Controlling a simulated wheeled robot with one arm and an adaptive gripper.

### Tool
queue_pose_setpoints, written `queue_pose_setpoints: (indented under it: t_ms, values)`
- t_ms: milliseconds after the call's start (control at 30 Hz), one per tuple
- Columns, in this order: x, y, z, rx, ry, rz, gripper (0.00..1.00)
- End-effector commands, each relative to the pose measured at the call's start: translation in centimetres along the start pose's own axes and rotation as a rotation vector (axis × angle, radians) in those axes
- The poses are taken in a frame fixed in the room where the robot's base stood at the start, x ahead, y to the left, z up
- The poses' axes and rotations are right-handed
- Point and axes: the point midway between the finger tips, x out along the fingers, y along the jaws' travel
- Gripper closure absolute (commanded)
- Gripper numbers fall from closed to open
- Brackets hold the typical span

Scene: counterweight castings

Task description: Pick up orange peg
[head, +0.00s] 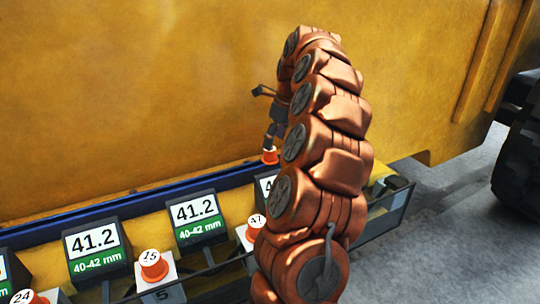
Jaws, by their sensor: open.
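Several orange pegs with white tops stand in view. One orange peg (270,157) is at the back edge of the rack, close below my gripper (271,141). My gripper is open and points down; I cannot tell whether its fingertips touch this peg or are around it. Another orange peg marked 47 (254,230) stands on a white block, partly beside my arm. A peg marked 15 (153,268) stands on a white block marked 5. A peg marked 24 (24,297) is cut off at the lower left.
Dark blocks with 41.2 labels (97,248) (197,220) stand between the pegs in a long rack with a blue back rail (70,219). My arm hides the rack's right part. A yellow wall (130,90) rises close behind. Grey floor (440,230) and a dark tyre (520,150) lie right.

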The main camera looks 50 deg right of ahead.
Motion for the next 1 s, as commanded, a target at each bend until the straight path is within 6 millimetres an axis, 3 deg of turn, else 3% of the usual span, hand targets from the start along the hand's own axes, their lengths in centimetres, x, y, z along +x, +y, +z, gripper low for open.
queue_pose_setpoints:
  t_ms: [500,767,1000]
  values:
    - [4.6,0.5,0.1,-0.002,0.0,0.002,0.3]
    - [5.0,0.5,0.1,-0.002,-0.002,-0.001,0.3]
    - [5.0,0.5,0.1,-0.002,-0.002,-0.001,0.53]
